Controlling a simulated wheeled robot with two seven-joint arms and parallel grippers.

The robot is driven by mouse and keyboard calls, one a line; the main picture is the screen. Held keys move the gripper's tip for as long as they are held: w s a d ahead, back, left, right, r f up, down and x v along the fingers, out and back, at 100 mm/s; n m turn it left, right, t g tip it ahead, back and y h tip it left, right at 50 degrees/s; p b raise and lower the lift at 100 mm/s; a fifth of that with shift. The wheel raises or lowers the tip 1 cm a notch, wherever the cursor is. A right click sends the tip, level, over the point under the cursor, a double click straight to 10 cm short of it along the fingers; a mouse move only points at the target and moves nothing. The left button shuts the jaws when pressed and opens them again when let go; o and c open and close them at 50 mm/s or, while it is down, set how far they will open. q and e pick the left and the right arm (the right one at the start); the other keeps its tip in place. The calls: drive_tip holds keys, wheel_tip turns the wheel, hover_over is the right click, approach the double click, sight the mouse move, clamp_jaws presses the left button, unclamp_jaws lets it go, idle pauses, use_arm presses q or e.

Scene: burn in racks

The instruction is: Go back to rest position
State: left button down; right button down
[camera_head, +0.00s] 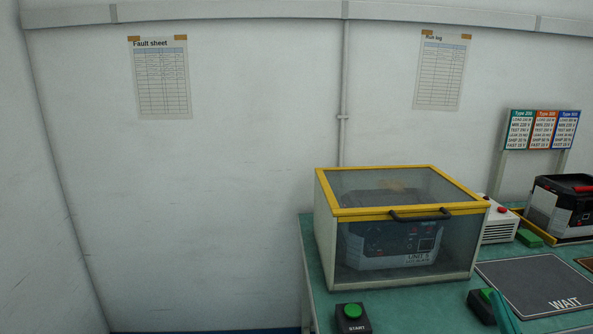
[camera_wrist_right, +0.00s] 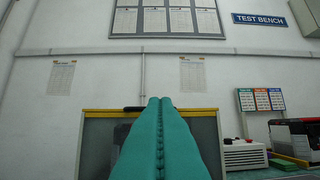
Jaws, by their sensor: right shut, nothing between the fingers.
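My right gripper (camera_head: 504,312) shows only as a teal tip at the bottom edge of the head view, over the green bench (camera_head: 405,306). In the right wrist view its two teal fingers (camera_wrist_right: 160,102) point up and are pressed together along their seam, with nothing between them. Behind them is the yellow-framed test enclosure (camera_head: 402,211), which also shows in the wrist view (camera_wrist_right: 205,112). Its lid is down, and a grey unit (camera_head: 390,245) sits inside behind the clear panel. My left gripper is not in view.
A START button box (camera_head: 351,317) stands in front of the enclosure; another green-topped button box (camera_head: 482,305) is beside my right gripper. A dark WAIT mat (camera_head: 530,280), a white box with a red button (camera_head: 499,225) and another unit (camera_head: 562,207) lie to the right.

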wheel_tip(320, 180, down, 21)
drive_tip(key=w+m+g+h, duration=0.1)
drive_tip(key=w+g+h, duration=0.1)
drive_tip(key=g, duration=0.4)
drive_tip(key=s+a+f+g+p, duration=0.1)
drive_tip(key=s+f+g, duration=0.25)
drive_tip(key=f, duration=0.75)
drive_tip(key=s+a+f+g+p, duration=0.1)
drive_tip(key=s+a+f+g, duration=0.3)
drive_tip(key=f, duration=0.8)
drive_tip(key=s+a+f+n+g, duration=0.15)
drive_tip(key=s+f+g, duration=0.25)
drive_tip(key=s+f, duration=0.95)
use_arm(q)
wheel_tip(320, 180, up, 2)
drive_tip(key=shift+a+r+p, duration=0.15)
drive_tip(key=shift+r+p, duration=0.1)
drive_tip(key=shift+p, duration=0.05)
use_arm(e)
drive_tip(key=s+a+f+n+g, duration=0.1)
drive_tip(key=s+a+f+g, duration=0.1)
drive_tip(key=s, duration=0.9)
drive_tip(key=s+a+f+g, duration=0.3)
drive_tip(key=s+a+f, duration=0.1)
drive_tip(key=s, duration=0.6)
drive_tip(key=shift+s+f+n+y, duration=0.35)
drive_tip(key=shift+f+y, duration=0.05)
drive_tip(key=shift+f, duration=0.25)
drive_tip(key=shift+d, duration=0.1)
